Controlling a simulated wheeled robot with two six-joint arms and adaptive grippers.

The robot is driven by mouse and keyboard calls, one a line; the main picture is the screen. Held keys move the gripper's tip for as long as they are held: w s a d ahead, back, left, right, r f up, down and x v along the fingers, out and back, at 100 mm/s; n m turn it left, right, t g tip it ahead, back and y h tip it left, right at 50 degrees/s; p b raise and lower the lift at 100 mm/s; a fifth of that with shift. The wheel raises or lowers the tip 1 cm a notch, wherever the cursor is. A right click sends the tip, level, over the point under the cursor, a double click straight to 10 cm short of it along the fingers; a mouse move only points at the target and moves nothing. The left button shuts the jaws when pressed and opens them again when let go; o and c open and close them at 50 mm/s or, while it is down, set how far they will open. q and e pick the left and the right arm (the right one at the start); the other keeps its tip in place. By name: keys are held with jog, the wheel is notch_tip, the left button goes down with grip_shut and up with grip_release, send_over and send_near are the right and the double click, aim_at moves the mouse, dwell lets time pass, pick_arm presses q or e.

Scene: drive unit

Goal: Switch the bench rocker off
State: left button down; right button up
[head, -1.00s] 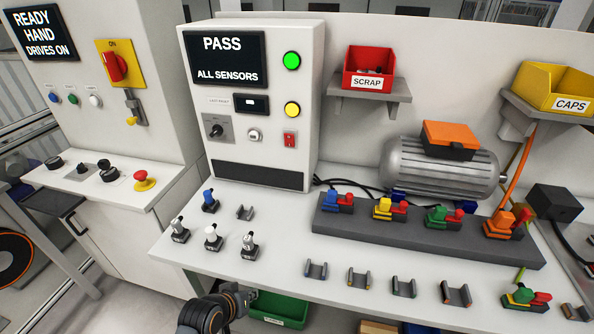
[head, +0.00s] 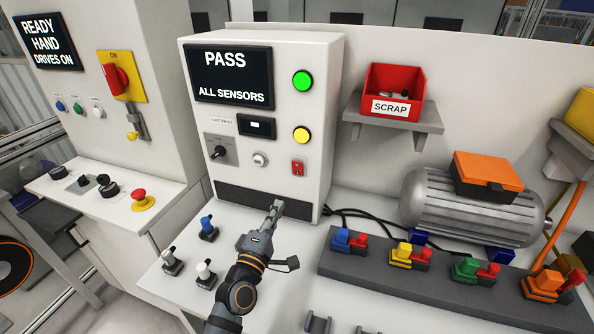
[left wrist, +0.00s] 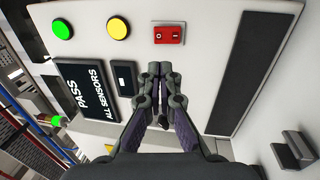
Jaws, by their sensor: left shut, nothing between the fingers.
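The red bench rocker (head: 298,168) sits on the front of the white test cabinet, low on its right side, below the yellow lamp. It also shows in the left wrist view (left wrist: 169,34), with markings on its two halves; which half is pressed in I cannot tell. My left gripper (head: 277,206) is shut and empty, in front of the cabinet's lower dark panel, below and left of the rocker and apart from it. In the left wrist view its closed fingertips (left wrist: 160,68) point at the cabinet face near the rocker. My right gripper is not in view.
The cabinet screen (head: 232,76) reads PASS, ALL SENSORS. Its green lamp (head: 303,81) and yellow lamp (head: 301,135) look lit. A selector knob (head: 219,152) is at left. Blue and white-topped parts (head: 207,228) stand left of my arm. A motor (head: 470,205) is at right.

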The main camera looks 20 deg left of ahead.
pick_arm(q)
jog(key=p, duration=0.2)
send_near(298, 165)
jog(key=w, duration=0.4)
jog(key=w+p, duration=0.1)
jog(key=w, duration=0.1)
jog(key=shift+r, duration=0.3)
jog(key=shift+w, duration=0.45)
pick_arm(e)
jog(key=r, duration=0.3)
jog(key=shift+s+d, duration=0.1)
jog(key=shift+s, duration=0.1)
pick_arm(q)
jog(key=shift+r, duration=0.1)
jog(key=shift+w+d+r, duration=0.1)
jog(key=shift+w+r, duration=0.15)
jog(key=shift+w, duration=0.05)
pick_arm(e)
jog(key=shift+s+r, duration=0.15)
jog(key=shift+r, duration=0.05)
